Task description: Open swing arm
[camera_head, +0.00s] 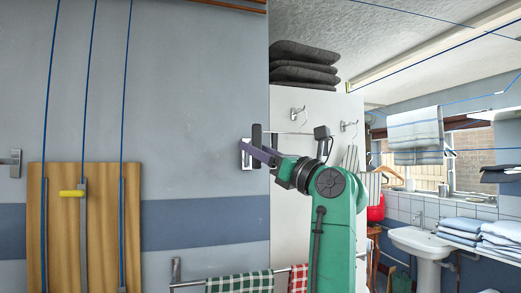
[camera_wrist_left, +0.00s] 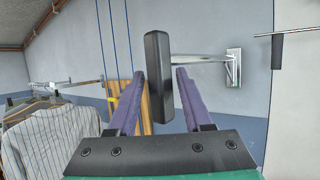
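The swing arm shows best in the left wrist view: a black upright handle (camera_wrist_left: 158,65) on a chrome bar that runs right to a wall bracket (camera_wrist_left: 233,68). My left gripper (camera_wrist_left: 160,72) is open, with one purple finger on each side of the handle. The handle looks nearer the left finger; I cannot tell whether they touch. In the head view my left gripper (camera_head: 260,152) reaches to the wall bracket (camera_head: 246,156), and its fingers partly hide the fittings there. My right gripper is not in view.
A second black handle (camera_wrist_left: 277,50) on a bar is at the right in the wrist view. Below my left arm, checked towels (camera_head: 240,283) hang on a rail. A wooden board (camera_head: 60,240) with blue cords is at left. A sink (camera_head: 420,242) stands far right.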

